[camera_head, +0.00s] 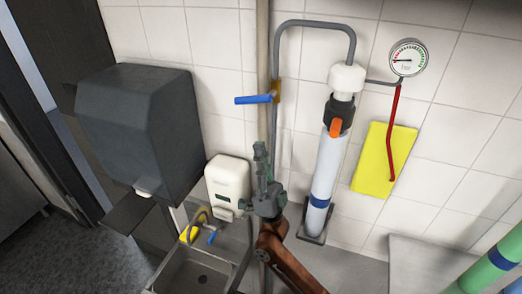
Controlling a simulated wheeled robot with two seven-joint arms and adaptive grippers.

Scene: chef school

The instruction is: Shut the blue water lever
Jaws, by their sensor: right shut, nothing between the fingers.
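The blue water lever (257,99) sits on the wall at a brass-coloured valve (277,91) on a grey pipe. It points left, nearly level, across the upright pipe. My right gripper (260,152) is shut and empty, with its fingers pointing up. In the picture it is below the lever, with a gap between them; the depth between them is hard to judge. My left gripper is not in view.
A white soap dispenser (228,186) and a dark dispenser (139,128) hang left. A sink (196,272) with a small blue handle (211,237) is below. A white filter cylinder (328,172), gauge (408,58), red hose (393,135) and yellow panel (370,172) are right.

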